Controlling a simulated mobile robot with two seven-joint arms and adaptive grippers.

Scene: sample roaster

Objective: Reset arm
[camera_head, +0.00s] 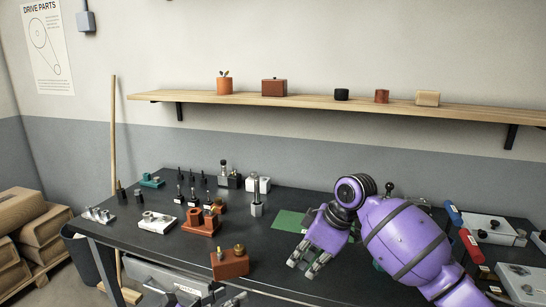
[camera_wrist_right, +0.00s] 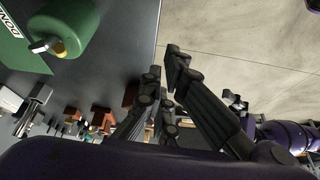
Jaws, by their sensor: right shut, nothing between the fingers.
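My right gripper (camera_head: 303,262) is over the front of the dark workbench (camera_head: 185,255), in front of a green mat (camera_head: 288,221). Its fingers are shut and hold nothing. In the right wrist view its dark fingers (camera_wrist_right: 163,88) point over the bench edge, with pale floor beyond. Part of what looks like my left gripper (camera_head: 235,300) shows at the bottom of the head view, too cut off to read its fingers.
An orange-brown block with a brass knob (camera_head: 230,262) stands left of my right gripper. Several small fixtures and tools fill the bench's left half. In the wrist view a green cylinder (camera_wrist_right: 72,22) is near. A red item (camera_head: 470,246) lies right of my arm. A shelf (camera_head: 310,100) runs above.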

